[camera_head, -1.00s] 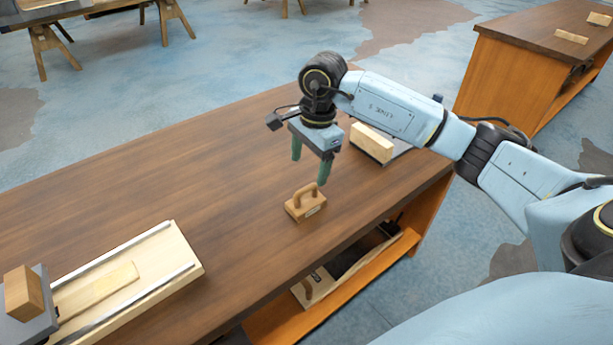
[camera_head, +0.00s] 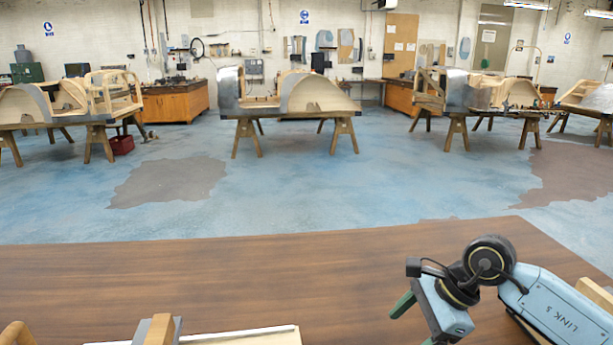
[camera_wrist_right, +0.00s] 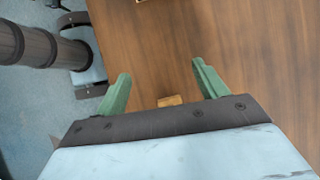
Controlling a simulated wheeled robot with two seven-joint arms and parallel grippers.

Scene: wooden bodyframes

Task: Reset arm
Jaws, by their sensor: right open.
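My right gripper (camera_head: 415,324) hangs over the right part of the brown wooden workbench (camera_head: 250,265) at the lower right of the head view. In the right wrist view its two green fingers (camera_wrist_right: 161,74) are spread apart with nothing held between them. A small wooden piece (camera_wrist_right: 170,100) shows beyond the palm edge, mostly hidden by the gripper. My left gripper is in neither view.
A wooden block on a grey plate (camera_head: 160,330) and a pale board (camera_head: 250,338) are cut off at the bottom. A wooden handle (camera_head: 15,335) is at the lower left. Another block (camera_head: 597,293) is behind my right arm. Wooden bodyframes (camera_head: 290,95) stand on trestles across the floor.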

